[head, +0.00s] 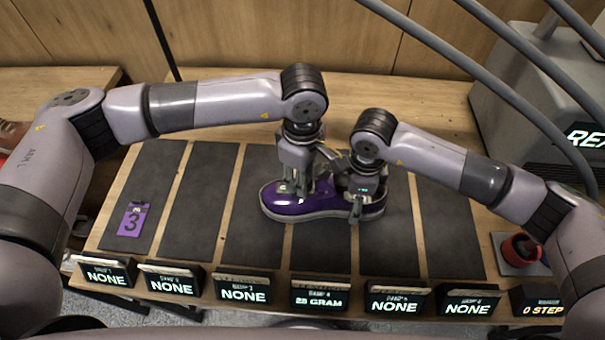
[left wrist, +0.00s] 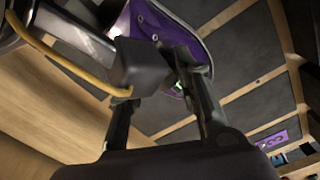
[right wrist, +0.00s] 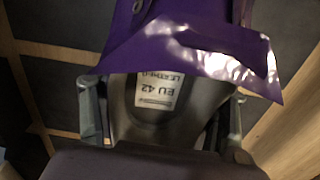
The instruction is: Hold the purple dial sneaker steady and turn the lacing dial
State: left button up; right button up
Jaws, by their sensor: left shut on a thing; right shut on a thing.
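The purple sneaker (head: 320,203) lies sole down on a dark mat panel, toe to the left and heel to the right. My left gripper (head: 296,186) comes down from above on its upper, shut on the lacing dial. In the left wrist view, a small green glint (left wrist: 178,87) shows at the fingertips, and the dial is mostly hidden there. My right gripper (head: 361,200) is shut on the heel end, one finger on each side. In the right wrist view, the sneaker's purple collar (right wrist: 190,50) and a size label (right wrist: 155,92) inside it show.
Several dark panels (head: 190,200) cross the wooden table (head: 430,95), with display signs (head: 243,290) along the front edge. A purple tag marked 3 (head: 132,219) lies on the leftmost panel. A red round item (head: 521,247) sits at right, below a grey machine (head: 520,110).

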pick_arm(q)
jog(key=o, duration=1.1)
jog(key=shift+o, duration=0.2)
notch_tip(320, 180, up, 12)
pick_arm(e)
jog(key=o, duration=1.6)
jog(key=shift+c, duration=0.2)
